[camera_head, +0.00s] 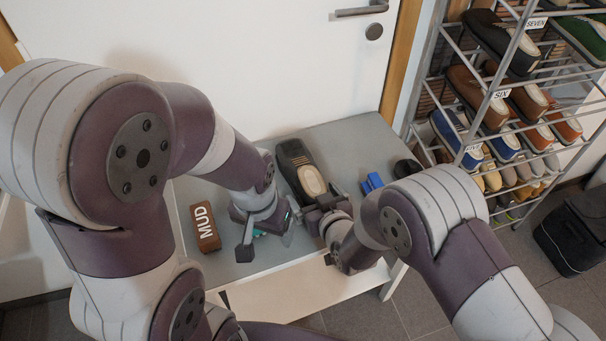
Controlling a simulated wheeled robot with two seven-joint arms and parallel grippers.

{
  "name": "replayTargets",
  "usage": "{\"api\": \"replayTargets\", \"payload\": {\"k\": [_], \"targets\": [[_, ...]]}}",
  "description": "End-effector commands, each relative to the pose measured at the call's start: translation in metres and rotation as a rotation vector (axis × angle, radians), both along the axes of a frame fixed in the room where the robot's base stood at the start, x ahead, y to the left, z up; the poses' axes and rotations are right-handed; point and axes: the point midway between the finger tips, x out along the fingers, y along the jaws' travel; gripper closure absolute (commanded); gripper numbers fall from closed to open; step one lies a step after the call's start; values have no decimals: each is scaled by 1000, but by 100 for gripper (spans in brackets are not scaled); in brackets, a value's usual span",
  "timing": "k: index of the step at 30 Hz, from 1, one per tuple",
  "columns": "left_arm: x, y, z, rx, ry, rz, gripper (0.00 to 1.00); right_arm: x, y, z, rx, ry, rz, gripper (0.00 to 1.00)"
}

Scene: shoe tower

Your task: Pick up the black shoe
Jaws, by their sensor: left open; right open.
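A black shoe (292,158) with a tan insole lies on the grey table (345,136), its toe toward the back. My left gripper (262,246) is open, low over the table in front of the shoe and to its left. A teal item (262,233) shows partly beside the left gripper, mostly hidden by it. My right gripper (318,222) is at the near heel end of the shoe. It is open, and its fingers are partly hidden, so I cannot tell whether they touch the shoe.
A brown block marked MUD (203,228) stands at the table's left. A blue object (371,183) and a small black object (405,168) lie to the right. A metal shoe rack (470,112) with labelled shelves holds several shoes. A black bag (575,232) sits on the floor.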

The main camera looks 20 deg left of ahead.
Motion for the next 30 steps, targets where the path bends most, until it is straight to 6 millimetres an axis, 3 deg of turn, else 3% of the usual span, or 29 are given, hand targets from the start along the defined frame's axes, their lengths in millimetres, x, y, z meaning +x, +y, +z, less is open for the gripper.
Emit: {"api": "replayTargets", "payload": {"k": [1, 6, 8, 17, 25, 30], "targets": [[0, 0, 0, 0, 0, 0, 22, 0, 0, 0, 0, 0, 0, 0], [0, 0, 0, 0, 0, 0, 22, 0, 0, 0, 0, 0, 0, 55], [0, 0, 0, 0, 0, 0, 22, 0, 0, 0, 0, 0, 0, 71], [0, 0, 2, 0, 0, 0, 22, 0, 0, 5, 2, -3, 0, 71], [0, 0, 12, 0, 0, 0, 22, 0, 0, 48, 4, -5, 0, 71], [0, 0, 15, 0, 0, 0, 22, 23, -35, 68, 4, -5, -8, 71]]}}
